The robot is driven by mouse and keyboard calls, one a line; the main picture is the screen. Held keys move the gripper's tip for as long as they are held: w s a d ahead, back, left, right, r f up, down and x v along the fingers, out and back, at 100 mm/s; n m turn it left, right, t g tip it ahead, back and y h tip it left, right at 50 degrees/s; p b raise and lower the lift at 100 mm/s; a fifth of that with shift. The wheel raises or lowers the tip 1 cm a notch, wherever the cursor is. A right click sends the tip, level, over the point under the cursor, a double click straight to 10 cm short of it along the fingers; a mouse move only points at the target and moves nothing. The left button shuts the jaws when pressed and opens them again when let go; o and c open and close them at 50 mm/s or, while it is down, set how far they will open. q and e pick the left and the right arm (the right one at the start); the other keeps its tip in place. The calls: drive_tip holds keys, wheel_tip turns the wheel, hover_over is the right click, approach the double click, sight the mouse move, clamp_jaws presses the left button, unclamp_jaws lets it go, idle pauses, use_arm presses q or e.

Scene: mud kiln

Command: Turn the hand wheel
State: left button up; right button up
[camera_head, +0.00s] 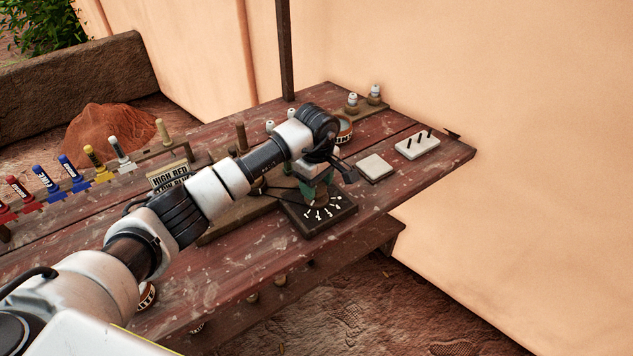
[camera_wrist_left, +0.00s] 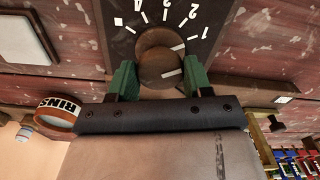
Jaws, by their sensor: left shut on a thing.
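The hand wheel is a round brown wooden knob (camera_wrist_left: 158,44) with a white mark, on a dark dial plate (camera_head: 338,213) with white numbers around it. The plate lies on the red-brown table near its front edge. My left gripper (camera_head: 316,196) is over the plate, pointing down. In the left wrist view its green fingers (camera_wrist_left: 160,76) are shut on the knob, one on each side. In the head view the gripper and wrist hide most of the knob. My right gripper is not in view.
A pale square tile (camera_head: 375,167) and a white block with black pegs (camera_head: 418,145) lie right of the dial. A labelled tin (camera_wrist_left: 58,117) and small bottles (camera_head: 352,102) stand behind. Coloured tubes (camera_head: 75,173) line a rack at left. A wall borders the table's back.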

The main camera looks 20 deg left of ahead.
use_arm(q)
drive_tip(key=shift+n, duration=0.3)
drive_tip(key=n+b, duration=0.1)
drive_tip(key=n, duration=0.1)
drive_tip(key=shift+n, duration=0.4)
drive_tip(key=n+b, duration=0.1)
drive_tip(key=n, duration=0.1)
drive_tip(key=shift+n, duration=0.4)
drive_tip(key=n+b, duration=0.1)
drive_tip(key=n, duration=1.1)
drive_tip(key=shift+r+n+b, duration=0.1)
drive_tip(key=shift+n+b, duration=0.2)
drive_tip(key=n, duration=0.5)
drive_tip(key=shift+n, duration=0.3)
drive_tip(key=o, duration=0.9)
